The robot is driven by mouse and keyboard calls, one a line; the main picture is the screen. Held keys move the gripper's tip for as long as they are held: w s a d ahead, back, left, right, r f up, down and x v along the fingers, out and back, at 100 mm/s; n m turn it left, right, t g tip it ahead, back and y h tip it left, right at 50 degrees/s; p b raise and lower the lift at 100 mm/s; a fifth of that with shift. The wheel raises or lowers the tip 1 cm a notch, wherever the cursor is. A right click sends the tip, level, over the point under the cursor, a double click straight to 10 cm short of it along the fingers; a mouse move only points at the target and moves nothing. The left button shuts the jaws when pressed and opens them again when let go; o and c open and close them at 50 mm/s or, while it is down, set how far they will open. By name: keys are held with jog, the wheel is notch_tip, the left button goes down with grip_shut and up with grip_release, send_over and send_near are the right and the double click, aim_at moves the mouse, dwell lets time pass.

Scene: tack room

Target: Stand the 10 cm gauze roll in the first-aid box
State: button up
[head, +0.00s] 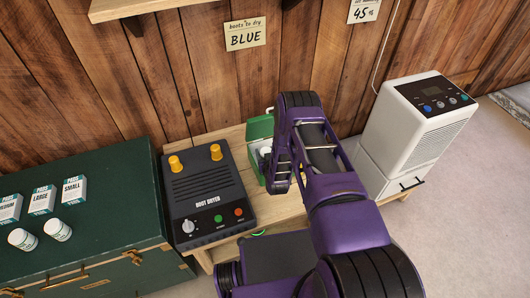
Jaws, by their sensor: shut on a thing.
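The green first-aid box (258,131) stands on the wooden bench, right of the boot dryer, and my arm hides most of it. My gripper (271,168) is over the box's near side, pointing down, and its fingertips are mostly hidden. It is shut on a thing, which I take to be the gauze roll. A small white patch (265,151) shows beside the gripper at the box; I cannot tell whether it is the held roll or something in the box. Two other white rolls, one (22,240) and another (57,230), stand on the green chest.
The black boot dryer (208,190) with yellow nozzles sits left of the box on the bench (232,135). The green chest (105,215) bears three pad packs (42,200). A white dehumidifier (415,115) stands to the right. A shelf (130,8) hangs above.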

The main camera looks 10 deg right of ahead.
jog(key=shift+f, duration=0.55)
jog(key=o, duration=0.9)
jog(key=shift+s, duration=0.1)
jog(key=shift+o, duration=0.8)
jog(key=shift+a, duration=0.1)
jog(key=shift+f, duration=0.1)
jog(key=shift+s, duration=0.1)
jog(key=shift+a+r, duration=0.1)
jog(key=shift+r, duration=0.25)
jog(key=r+p+v, duration=0.1)
jog(key=p+v, duration=0.1)
jog(key=v, duration=1)
jog(key=shift+w, duration=0.2)
